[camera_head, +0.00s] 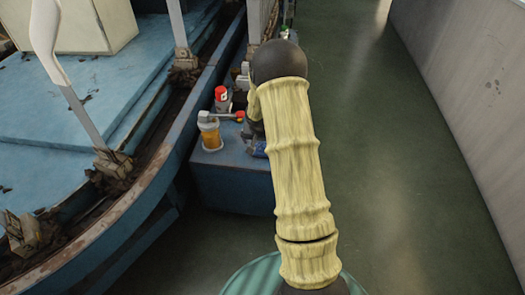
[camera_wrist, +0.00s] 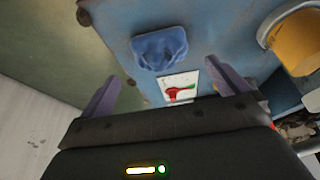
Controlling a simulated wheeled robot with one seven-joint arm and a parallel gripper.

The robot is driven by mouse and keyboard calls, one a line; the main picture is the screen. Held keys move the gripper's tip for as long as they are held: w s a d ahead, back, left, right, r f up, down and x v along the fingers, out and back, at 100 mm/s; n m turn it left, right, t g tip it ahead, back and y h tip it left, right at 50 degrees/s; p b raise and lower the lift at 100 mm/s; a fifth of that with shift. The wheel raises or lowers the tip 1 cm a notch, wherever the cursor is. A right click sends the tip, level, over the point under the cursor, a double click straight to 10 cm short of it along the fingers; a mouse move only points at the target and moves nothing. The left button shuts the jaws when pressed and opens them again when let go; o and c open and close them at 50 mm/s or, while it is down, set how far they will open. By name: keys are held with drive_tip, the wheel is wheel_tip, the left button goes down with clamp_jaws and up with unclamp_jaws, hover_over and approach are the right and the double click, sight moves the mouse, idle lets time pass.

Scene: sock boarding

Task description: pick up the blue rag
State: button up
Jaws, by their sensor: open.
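The blue rag (camera_wrist: 160,48) lies crumpled on a worn blue surface in the wrist view, near its top edge. My gripper (camera_wrist: 165,72) is open, with one finger at the left and one at the right. The rag is ahead of the fingers, roughly centred between them, and nothing is held. In the head view a small blue patch (camera_head: 257,149) beside my arm looks like the rag, mostly covered. My arm hides most of the gripper there.
The blue bench top (camera_head: 205,160) also holds an amber jar (camera_head: 211,137) and a red-capped container (camera_head: 221,95). A white card (camera_wrist: 180,88) with a red picture lies close to the rag. A blue boat-like structure (camera_head: 150,185) stands left; green floor (camera_head: 385,170) is open at right.

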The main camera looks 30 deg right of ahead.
sight(262, 149)
drive_tip(key=b+x, duration=0.2)
drive_tip(key=x, duration=0.3)
drive_tip(key=shift+a+f, duration=0.15)
drive_tip(key=shift+f, duration=0.05)
drive_tip(key=shift+s, duration=0.1)
idle(0.4)
drive_tip(key=c, duration=1)
